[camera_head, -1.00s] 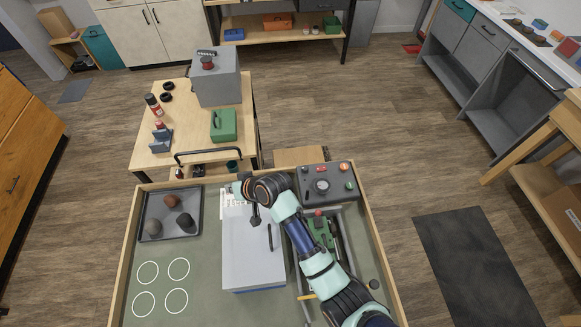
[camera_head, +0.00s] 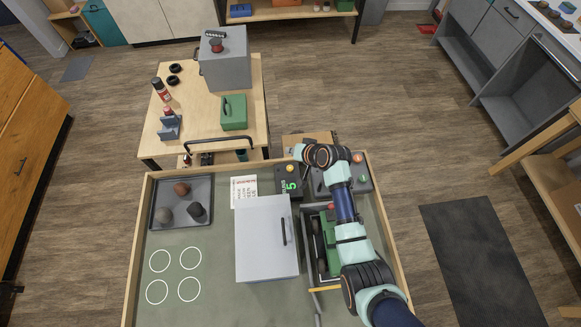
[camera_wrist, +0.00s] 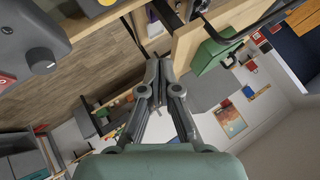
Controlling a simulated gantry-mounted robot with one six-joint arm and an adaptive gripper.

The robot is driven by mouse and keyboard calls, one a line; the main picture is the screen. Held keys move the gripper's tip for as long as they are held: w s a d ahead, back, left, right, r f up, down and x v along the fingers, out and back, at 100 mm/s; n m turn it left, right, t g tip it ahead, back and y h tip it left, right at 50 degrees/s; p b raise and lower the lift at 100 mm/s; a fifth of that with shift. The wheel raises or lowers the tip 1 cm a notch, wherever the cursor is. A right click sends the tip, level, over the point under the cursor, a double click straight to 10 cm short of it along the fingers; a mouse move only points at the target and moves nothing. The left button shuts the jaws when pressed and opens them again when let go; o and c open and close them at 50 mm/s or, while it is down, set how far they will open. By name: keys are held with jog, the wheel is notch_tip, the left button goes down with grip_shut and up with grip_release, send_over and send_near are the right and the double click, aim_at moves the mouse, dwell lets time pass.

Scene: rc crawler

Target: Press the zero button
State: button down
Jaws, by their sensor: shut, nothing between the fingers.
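A small dark box (camera_head: 289,184) with a lit green "5" stands at the back of the green worktop. It has a yellow round button (camera_head: 290,168) on top. No "zero" label is readable, so I cannot tell for sure which button it is. The yellow button also shows at the top edge of the wrist view (camera_wrist: 107,2). My gripper (camera_wrist: 158,62) is shut and empty, with its fingertips below the yellow button in that picture and apart from it. In the head view my wrist stands just right of the box, and the fingertips are hard to make out.
A grey control panel (camera_head: 363,184) with buttons and a knob (camera_wrist: 40,60) stands right of the box, partly behind my arm. A grey box (camera_head: 262,255), a printed sheet (camera_head: 244,192) and a tray (camera_head: 156,216) of lumps lie left. A wooden cart (camera_head: 195,140) stands behind.

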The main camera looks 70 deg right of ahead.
aim_at(291, 169)
jog(key=shift+f+b, duration=3.65)
jog(key=shift+f, duration=0.7)
jog(key=shift+f, duration=0.1)
jog(key=shift+f+b, duration=0.3)
jog(key=shift+f+b, duration=0.3)
jog(key=shift+f, duration=0.15)
jog(key=shift+r+p, duration=0.8)
jog(key=shift+r, duration=0.05)
notch_tip(291, 169, up, 5)
jog(key=p, duration=0.4)
jog(key=shift+r+p, duration=0.1)
jog(key=shift+p, duration=0.25)
